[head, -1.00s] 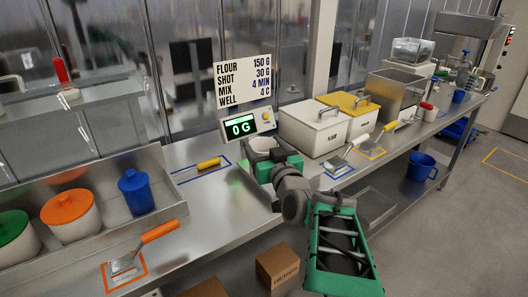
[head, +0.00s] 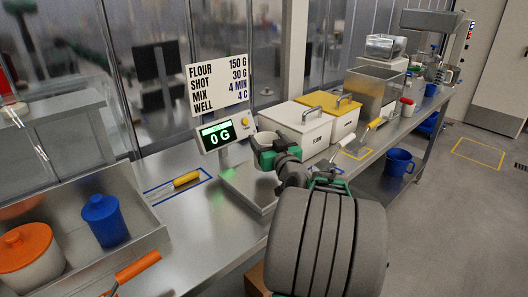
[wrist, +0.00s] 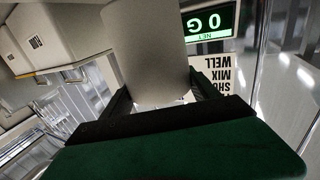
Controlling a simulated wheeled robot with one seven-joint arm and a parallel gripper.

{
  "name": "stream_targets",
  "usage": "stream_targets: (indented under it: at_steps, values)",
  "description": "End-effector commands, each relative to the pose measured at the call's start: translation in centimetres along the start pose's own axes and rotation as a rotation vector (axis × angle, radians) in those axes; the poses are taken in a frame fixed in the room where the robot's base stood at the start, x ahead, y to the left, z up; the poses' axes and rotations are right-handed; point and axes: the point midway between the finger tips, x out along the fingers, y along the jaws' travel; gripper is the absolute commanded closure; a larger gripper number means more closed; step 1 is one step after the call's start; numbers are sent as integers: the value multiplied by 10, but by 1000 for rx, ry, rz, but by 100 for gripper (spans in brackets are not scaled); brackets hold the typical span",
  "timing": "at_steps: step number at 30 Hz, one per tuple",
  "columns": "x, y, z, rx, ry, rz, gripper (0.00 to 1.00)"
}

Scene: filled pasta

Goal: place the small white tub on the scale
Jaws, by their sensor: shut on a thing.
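The small white tub (head: 266,140) is held in my gripper (head: 268,156), above or at the right part of the scale's plate. The tub also shows in the wrist view (wrist: 146,50), between the two dark fingers of my gripper (wrist: 150,92). The scale has a flat metal plate (head: 240,190) and a display (head: 217,133) reading 0 G. My arm hides part of the plate, and I cannot see the tub's base touching it.
A white bin (head: 296,128) and a yellow-lidded bin (head: 343,112) stand right of the scale. A yellow-handled tool (head: 187,179) lies in a blue outline to the left. A blue canister (head: 105,220) stands in a metal tray. A sign (head: 217,82) rises behind the scale.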

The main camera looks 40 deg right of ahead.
Motion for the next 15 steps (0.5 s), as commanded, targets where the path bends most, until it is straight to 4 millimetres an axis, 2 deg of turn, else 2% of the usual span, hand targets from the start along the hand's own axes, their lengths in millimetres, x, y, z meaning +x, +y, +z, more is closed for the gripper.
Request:
stream_targets:
  at_steps: [3,5,15]
  values:
    - [1,4,28,2,-4,4,88]
    - [1,4,36,2,-2,5,88]
    - [0,5,37,0,0,6,88]
